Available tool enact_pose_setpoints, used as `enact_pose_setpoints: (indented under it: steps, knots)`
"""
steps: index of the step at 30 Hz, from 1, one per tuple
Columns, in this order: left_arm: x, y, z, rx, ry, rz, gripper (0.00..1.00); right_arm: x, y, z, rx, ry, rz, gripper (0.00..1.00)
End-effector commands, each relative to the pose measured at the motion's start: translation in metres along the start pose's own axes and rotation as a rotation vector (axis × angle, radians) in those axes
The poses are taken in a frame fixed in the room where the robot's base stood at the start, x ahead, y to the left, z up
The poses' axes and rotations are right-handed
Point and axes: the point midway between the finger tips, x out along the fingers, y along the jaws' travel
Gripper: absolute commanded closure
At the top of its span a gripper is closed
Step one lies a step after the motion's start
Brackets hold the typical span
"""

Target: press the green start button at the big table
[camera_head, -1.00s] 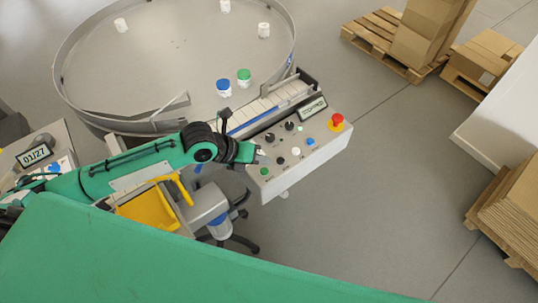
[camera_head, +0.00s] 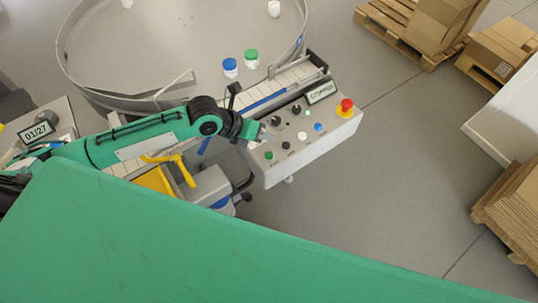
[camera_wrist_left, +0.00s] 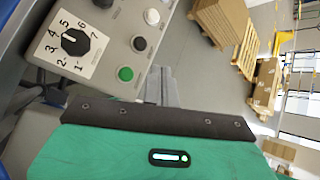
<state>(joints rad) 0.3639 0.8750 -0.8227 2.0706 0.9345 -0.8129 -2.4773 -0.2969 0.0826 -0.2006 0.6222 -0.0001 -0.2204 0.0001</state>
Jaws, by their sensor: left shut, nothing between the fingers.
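The green start button (camera_head: 269,155) sits at the near left corner of the grey control panel (camera_head: 330,135) beside the big round table (camera_head: 150,45). In the left wrist view the green button (camera_wrist_left: 125,73) shows uncovered, just left of the fingers. My left gripper (camera_head: 270,134) is shut and empty over the panel's left part, beyond the green button in the head view. In the left wrist view its fingertips (camera_wrist_left: 160,76) reach over the panel edge region. Whether they touch the panel cannot be told. My right gripper is not in view.
The panel also has black knobs (camera_wrist_left: 75,42), a blue button (camera_head: 318,127), a white button (camera_head: 302,135) and a red stop button (camera_head: 345,106). Blue-lidded (camera_head: 230,67) and green-lidded (camera_head: 251,58) jars stand on the round table.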

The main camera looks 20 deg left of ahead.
Motion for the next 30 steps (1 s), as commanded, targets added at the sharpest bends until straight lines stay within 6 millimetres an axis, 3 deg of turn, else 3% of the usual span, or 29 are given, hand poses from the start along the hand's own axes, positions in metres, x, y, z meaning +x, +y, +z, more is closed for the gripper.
enact_pose_setpoints:
  steps: [12, 30]
  knots:
    - [0.043, 0.031, -0.030, 0.002, -0.001, 0.001, 1.00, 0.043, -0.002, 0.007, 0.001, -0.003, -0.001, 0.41]
    - [0.046, 0.034, -0.033, 0.000, 0.000, 0.000, 1.00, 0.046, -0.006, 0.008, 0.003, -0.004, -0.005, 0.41]
